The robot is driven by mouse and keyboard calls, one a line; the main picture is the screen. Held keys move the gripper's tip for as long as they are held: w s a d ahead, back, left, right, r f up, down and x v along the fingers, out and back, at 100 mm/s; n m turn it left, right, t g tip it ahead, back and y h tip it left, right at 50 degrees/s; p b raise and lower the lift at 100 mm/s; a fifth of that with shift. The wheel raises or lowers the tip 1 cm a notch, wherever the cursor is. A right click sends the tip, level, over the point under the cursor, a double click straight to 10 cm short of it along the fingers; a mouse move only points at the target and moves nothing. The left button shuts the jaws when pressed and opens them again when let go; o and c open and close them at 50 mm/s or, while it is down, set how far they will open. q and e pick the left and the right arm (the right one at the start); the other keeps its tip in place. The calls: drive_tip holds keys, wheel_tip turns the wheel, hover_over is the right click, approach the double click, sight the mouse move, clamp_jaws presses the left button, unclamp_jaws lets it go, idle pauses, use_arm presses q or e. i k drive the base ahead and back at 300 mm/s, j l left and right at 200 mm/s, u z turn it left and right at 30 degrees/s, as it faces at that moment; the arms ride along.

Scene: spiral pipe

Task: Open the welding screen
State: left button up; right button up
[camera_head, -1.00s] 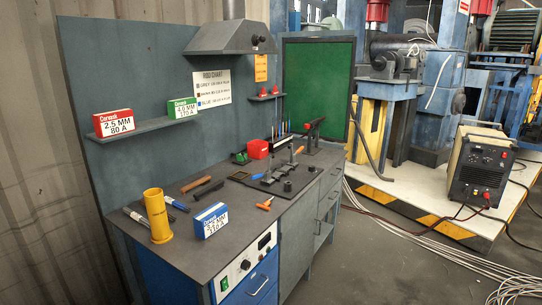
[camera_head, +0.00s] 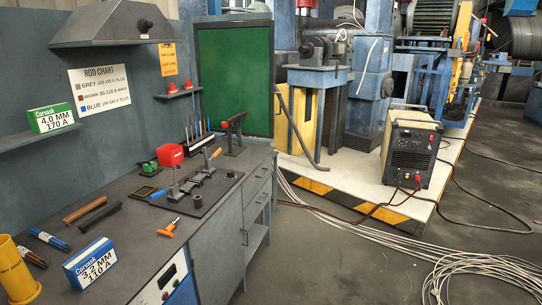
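The welding screen (camera_head: 235,78) is a green panel in a dark frame. It stands upright at the far end of the workbench (camera_head: 130,228), beside the blue back panel. Neither of my grippers is in the picture.
A grey hood (camera_head: 115,24) juts out over the bench. A welding machine (camera_head: 409,155) stands on a striped platform. White cables (camera_head: 460,270) cover part of the floor at right.

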sight(235, 60)
drive_tip(key=i+l+z, duration=0.4)
drive_tip(key=i+z, duration=0.2)
drive_tip(key=i, duration=0.2)
drive_tip(key=i+z, duration=0.35)
drive_tip(key=i, duration=0.85)
drive_tip(key=i+l+u, duration=0.15)
drive_tip(key=i, duration=0.7)
